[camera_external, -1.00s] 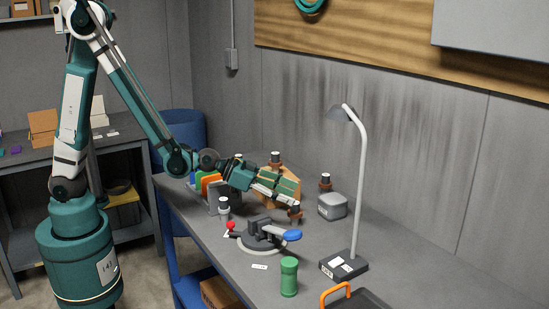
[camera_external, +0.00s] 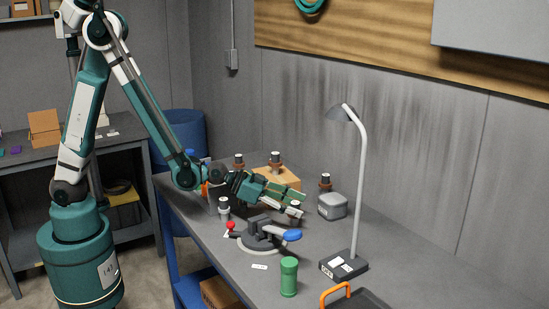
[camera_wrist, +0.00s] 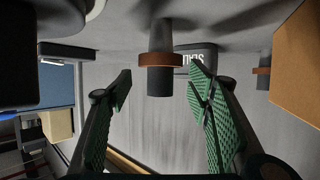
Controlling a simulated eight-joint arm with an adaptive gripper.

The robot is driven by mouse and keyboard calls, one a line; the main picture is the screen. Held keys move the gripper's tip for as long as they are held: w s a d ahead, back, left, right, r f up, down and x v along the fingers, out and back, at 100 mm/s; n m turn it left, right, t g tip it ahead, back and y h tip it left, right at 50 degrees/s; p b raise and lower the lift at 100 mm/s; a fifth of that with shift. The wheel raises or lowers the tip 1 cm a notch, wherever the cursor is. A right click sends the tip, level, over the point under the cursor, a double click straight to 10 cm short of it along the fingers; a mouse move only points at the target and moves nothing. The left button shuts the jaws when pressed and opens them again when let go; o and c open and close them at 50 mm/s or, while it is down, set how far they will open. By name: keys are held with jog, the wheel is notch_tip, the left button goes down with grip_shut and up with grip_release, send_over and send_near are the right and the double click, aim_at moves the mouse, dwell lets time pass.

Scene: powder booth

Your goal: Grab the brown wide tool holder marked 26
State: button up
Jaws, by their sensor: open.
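Several tool holders with brown collars stand on the grey bench; I cannot read a 26 on any of them. One holder (camera_external: 294,206) is at my gripper's fingertips, partly hidden by them. In the wrist view, which is upside down, a brown-collared holder (camera_wrist: 162,59) shows between and beyond the two green-padded fingers. My gripper (camera_external: 301,203) is open and low over the bench, with nothing held. Other brown-collared holders stand at the back (camera_external: 325,182), on the cardboard box (camera_external: 275,160) and behind the arm (camera_external: 239,160).
A grey box (camera_external: 333,206) stands beyond the fingertips. A dark fixture (camera_external: 262,236) with a red knob and blue handle is just in front. A grey-white holder (camera_external: 224,207), a green cylinder (camera_external: 289,276) and a desk lamp (camera_external: 344,266) stand nearby.

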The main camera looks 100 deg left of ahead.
jog(key=shift+c, duration=0.4)
jog(key=c, duration=1.4)
jog(key=shift+r+p, duration=1.5)
jog(key=shift+r, duration=3.5)
